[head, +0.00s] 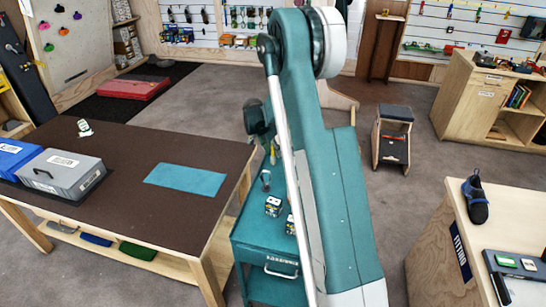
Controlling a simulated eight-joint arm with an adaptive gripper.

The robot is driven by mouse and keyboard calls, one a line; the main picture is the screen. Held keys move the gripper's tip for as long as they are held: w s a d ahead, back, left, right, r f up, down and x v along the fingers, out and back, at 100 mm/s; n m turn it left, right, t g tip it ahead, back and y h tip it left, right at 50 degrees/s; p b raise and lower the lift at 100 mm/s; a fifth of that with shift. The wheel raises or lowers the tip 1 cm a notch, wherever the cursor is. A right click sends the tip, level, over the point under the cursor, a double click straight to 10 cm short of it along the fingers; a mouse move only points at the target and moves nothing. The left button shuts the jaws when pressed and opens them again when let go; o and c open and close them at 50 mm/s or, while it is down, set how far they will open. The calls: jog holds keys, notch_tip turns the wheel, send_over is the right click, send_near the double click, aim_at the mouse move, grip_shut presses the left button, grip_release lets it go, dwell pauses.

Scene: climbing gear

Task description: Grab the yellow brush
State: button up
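A thin yellowish item (273,155) shows just left of my arm, above the teal trolley (262,252). It may be the yellow brush, but it is too small and too hidden to be sure. My large teal arm stands in front of it and covers the right part of the trolley. A dark part at the arm's left side (258,118) looks like my gripper, just above the yellowish item. Its fingers cannot be made out, nor whether it touches anything.
The trolley holds small boxes (273,206) and a metal item (265,180). A brown-topped table (130,210) at left bears a grey case (62,174) and a teal cloth (186,180). A counter with a shoe (475,198) is at right. A stool (392,138) stands behind.

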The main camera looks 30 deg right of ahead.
jog(key=shift+x, duration=2.6)
jog(key=shift+c, duration=0.7)
jog(key=c, duration=0.8)
